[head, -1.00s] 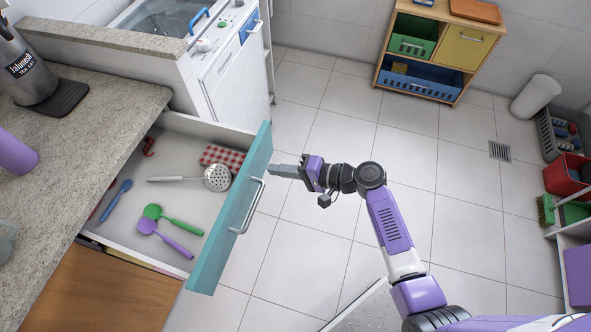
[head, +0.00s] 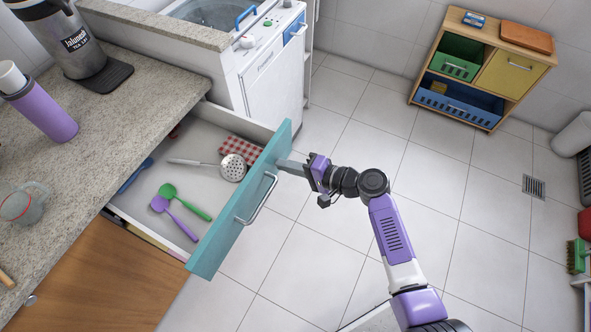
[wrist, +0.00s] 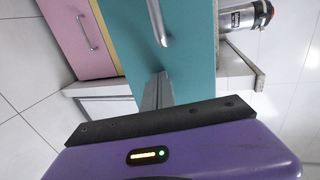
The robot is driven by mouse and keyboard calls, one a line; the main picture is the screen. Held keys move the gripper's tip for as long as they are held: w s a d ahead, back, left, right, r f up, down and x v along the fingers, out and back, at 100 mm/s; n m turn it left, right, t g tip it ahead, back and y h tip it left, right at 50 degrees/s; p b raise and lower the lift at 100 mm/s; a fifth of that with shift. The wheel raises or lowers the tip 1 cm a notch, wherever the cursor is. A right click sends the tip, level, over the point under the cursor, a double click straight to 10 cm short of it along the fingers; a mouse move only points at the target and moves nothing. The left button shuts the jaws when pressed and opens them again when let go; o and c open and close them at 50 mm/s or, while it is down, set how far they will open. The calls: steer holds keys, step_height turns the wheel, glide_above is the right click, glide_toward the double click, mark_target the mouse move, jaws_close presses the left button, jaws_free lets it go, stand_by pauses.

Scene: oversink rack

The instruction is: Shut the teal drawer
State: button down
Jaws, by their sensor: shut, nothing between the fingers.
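The teal drawer (head: 232,218) stands open below the counter, its front panel out over the floor. It holds a green spoon (head: 186,200), a purple spoon (head: 180,218), a skimmer (head: 232,168), a blue utensil (head: 135,175) and a red checked cloth (head: 242,150). My gripper (head: 284,166) is shut and empty. Its fingertips are at the outer face of the panel, near its far end and beyond the bar handle (head: 257,199). In the wrist view the shut fingers (wrist: 158,90) reach the teal face (wrist: 190,60) beside the handle (wrist: 160,20); they appear to touch it.
A white washer (head: 272,85) stands just beyond the drawer. A wooden shelf unit (head: 480,70) is at the back. The tiled floor (head: 440,180) between is clear.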

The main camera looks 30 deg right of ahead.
steer(key=b, duration=1.2)
glide_above(203, 138)
steer(key=s+d, duration=0.1)
steer(key=shift+s+f, duration=0.1)
steer(key=shift+s, duration=0.05)
steer(key=shift+w+a+b, duration=0.3)
steer(key=shift+w+b, duration=0.05)
steer(key=shift+w, duration=0.1)
steer(key=shift+r, duration=0.25)
steer(key=shift+w+a+r, duration=0.1)
steer(key=shift+a+r, duration=0.05)
